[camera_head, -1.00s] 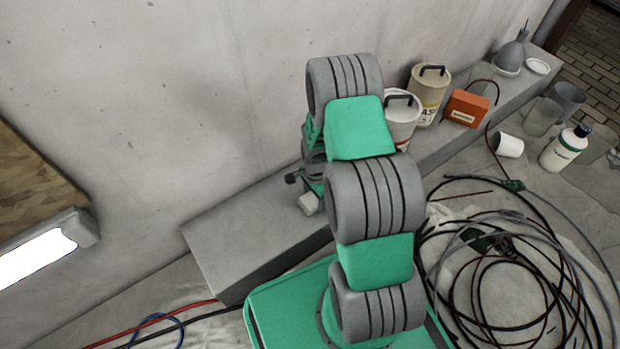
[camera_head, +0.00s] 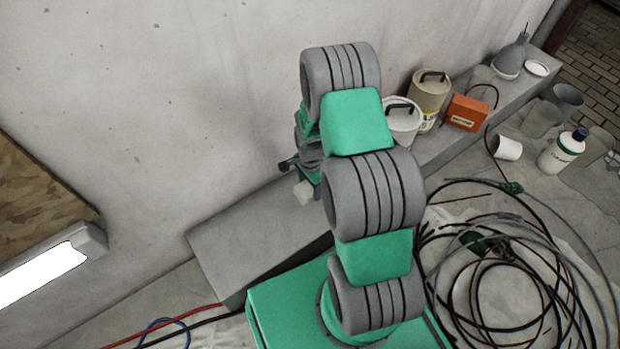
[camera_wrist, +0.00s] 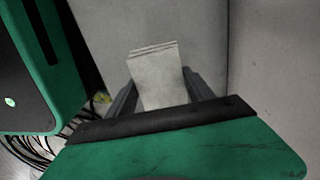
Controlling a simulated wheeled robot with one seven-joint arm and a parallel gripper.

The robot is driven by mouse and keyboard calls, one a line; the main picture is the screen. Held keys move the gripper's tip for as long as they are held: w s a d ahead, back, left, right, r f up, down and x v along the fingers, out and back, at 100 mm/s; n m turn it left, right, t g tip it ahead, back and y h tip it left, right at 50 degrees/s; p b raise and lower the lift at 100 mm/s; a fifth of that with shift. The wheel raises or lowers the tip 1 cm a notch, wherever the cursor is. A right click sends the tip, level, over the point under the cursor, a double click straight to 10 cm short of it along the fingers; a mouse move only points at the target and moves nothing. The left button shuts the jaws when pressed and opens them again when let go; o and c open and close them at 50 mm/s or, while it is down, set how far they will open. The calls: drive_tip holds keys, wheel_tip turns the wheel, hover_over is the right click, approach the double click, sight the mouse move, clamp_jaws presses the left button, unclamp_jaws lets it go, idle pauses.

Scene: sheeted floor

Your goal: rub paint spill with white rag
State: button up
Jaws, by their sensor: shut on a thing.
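The white rag (camera_wrist: 157,78), a folded pale cloth, stands between the two dark fingers of my gripper (camera_wrist: 160,88) in the wrist view. My gripper is shut on it. In the head view, a small corner of the rag (camera_head: 303,194) shows beside my arm, in front of the grey ledge as seen from here. I cannot tell whether the rag touches the ledge. Most of my gripper is hidden behind my arm in the head view. I see no paint spill in either view; my arm hides part of the ledge.
The grey ledge (camera_head: 250,240) runs along the concrete wall (camera_head: 180,110). On it stand a beige can (camera_head: 430,92), a white can (camera_head: 402,122), an orange box (camera_head: 466,112) and a grey funnel (camera_head: 510,57). Coiled cables (camera_head: 500,285) and a white bottle (camera_head: 561,153) are on the sheeted floor.

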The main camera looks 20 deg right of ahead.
drive_tip(key=shift+r+p, duration=0.6)
drive_tip(key=shift+r, duration=0.5)
